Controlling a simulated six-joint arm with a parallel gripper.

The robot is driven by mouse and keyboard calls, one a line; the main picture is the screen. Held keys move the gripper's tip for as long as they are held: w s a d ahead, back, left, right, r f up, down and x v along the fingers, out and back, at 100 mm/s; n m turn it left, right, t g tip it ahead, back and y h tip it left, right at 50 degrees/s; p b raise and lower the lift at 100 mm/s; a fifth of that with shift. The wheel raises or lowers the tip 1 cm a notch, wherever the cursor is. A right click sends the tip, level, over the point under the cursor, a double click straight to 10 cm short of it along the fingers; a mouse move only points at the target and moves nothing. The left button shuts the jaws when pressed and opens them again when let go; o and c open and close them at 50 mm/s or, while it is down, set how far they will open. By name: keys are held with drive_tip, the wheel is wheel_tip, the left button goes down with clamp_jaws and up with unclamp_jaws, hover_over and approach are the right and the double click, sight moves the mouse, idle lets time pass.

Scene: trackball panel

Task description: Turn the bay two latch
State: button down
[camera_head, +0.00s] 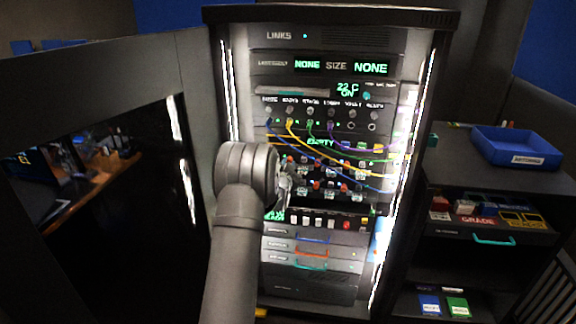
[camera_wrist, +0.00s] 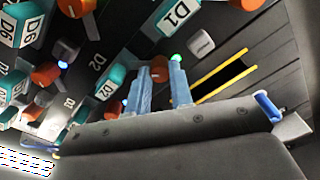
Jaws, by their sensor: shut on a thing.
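In the wrist view my gripper (camera_wrist: 160,92) has its two blue-grey fingers at the panel, closed around a small orange-red knob (camera_wrist: 158,73), which I take as the bay two latch. Most of the knob is hidden between the fingers. A teal block marked D2 (camera_wrist: 105,88) sits just left of the fingers, and a printed D2 is on the dark panel beside it. A green light shows by the right fingertip. In the head view my gripper (camera_head: 285,188) is at the rack's middle rows, and my arm hides the latch.
Similar teal blocks marked D1 (camera_wrist: 172,14) and D6 (camera_wrist: 20,25) and other orange knobs (camera_wrist: 46,75) crowd the panel. A yellow-edged slot (camera_wrist: 222,78) lies to the right. Coloured cables (camera_head: 350,150) hang across the rack above my gripper. A blue bin (camera_head: 515,147) stands at right.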

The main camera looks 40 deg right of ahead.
drive_tip(key=c, duration=1.3)
unclamp_jaws()
drive_tip(key=v, duration=1.7)
drive_tip(key=shift+s+a+r, duration=0.1)
drive_tip(key=shift+s+a, duration=0.05)
drive_tip(key=x, duration=1.7)
drive_tip(key=shift+d, duration=0.2)
